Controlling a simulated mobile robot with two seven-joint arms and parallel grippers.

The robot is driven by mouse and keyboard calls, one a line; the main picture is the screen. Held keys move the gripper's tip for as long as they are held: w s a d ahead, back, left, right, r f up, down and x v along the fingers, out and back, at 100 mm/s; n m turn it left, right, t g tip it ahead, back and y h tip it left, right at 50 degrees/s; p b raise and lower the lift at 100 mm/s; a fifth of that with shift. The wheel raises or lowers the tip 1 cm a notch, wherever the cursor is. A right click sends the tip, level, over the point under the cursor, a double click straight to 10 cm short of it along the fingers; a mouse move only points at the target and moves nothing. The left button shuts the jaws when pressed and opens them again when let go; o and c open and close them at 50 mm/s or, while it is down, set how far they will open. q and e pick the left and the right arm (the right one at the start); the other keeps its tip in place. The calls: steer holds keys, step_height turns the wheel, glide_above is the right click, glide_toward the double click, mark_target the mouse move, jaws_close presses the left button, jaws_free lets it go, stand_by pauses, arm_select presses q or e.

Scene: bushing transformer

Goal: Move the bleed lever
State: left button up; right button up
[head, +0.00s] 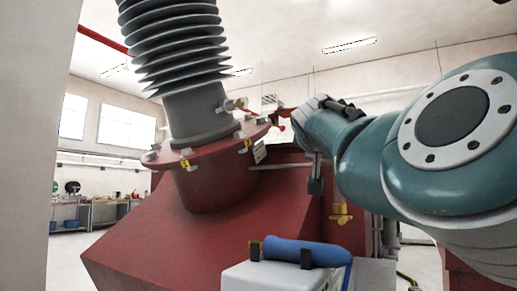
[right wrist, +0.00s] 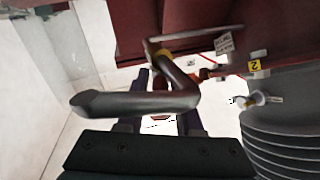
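In the right wrist view a dark, bent lever (right wrist: 178,88) crosses the middle of the picture. Its flat grey handle points left, and its other end meets a yellowish fitting near the red transformer wall. My right gripper (right wrist: 160,80) has its two dark fingers apart, with the lever crossing in front of them. I cannot tell whether they touch it. In the head view my teal right arm reaches in from the right to the red flange, and its gripper (head: 293,115) is small and partly hidden. My left gripper is in neither view.
A grey ribbed bushing (head: 178,60) rises from the red transformer body (head: 165,245). Yellow tags (head: 248,143) mark the flange. A blue cylinder (head: 300,252) lies on a white box (head: 275,277) at the front. A workbench (head: 100,212) stands far left.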

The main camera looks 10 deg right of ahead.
steer(key=shift+o, duration=1.2)
steer(key=shift+r, duration=0.15)
steer(key=b+v, duration=0.4)
steer(key=v, duration=0.6)
